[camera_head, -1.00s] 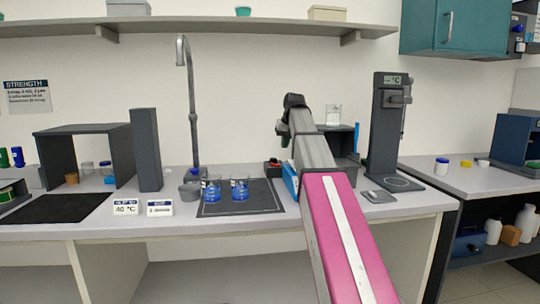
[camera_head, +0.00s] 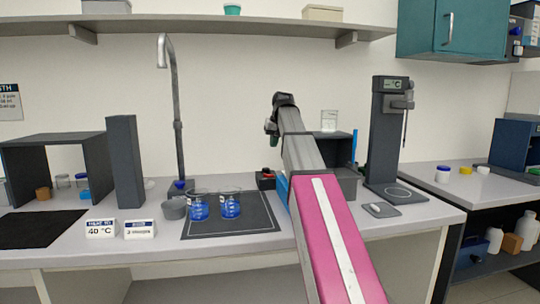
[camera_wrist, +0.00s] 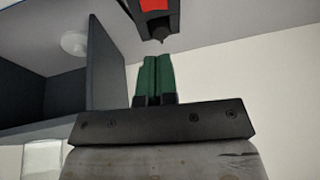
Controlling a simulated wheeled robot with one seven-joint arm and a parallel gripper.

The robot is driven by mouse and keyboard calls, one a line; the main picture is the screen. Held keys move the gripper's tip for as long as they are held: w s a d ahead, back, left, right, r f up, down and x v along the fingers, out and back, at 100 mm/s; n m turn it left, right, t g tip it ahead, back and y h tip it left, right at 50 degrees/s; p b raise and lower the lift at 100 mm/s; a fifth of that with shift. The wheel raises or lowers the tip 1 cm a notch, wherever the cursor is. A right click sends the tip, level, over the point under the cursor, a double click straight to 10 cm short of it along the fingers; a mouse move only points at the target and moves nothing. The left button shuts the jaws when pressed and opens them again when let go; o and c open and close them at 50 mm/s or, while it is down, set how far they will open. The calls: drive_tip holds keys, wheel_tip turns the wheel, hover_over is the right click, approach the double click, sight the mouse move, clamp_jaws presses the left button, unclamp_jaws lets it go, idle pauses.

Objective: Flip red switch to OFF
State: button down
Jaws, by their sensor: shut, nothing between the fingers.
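A small black box with a red part (camera_head: 266,173) sits on the counter behind the black mat; this looks like the red switch, but its setting is too small to tell. My gripper (camera_head: 273,141) points down above it, apart from it. In the wrist view, the green fingers of my gripper (camera_wrist: 158,58) are shut together and empty. A black body with a red part (camera_wrist: 155,5) shows just beyond the fingertips, cut off by the top edge. It seems to be the same switch.
Two beakers of blue liquid (camera_head: 231,207) stand on the black mat (camera_head: 258,220). A tall dark instrument (camera_head: 384,130) stands further right. A tap (camera_head: 177,120) rises at left.

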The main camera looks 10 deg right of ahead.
sight(267, 175)
drive_tip(key=x, duration=0.8)
drive_tip(key=s+x, duration=0.1)
drive_tip(key=x, duration=0.3)
drive_tip(key=shift+a+f, duration=0.1)
drive_tip(key=shift+a, duration=0.3)
drive_tip(key=shift+a+f, duration=0.2)
drive_tip(key=shift+f, duration=0.2)
drive_tip(key=shift+a+f+h, duration=0.3)
drive_tip(key=shift+f+h, duration=0.05)
drive_tip(key=shift+h, duration=0.25)
drive_tip(key=shift+d, duration=0.15)
drive_tip(key=shift+d+r, duration=0.25)
drive_tip(key=shift+d, duration=0.4)
drive_tip(key=shift+r, duration=0.1)
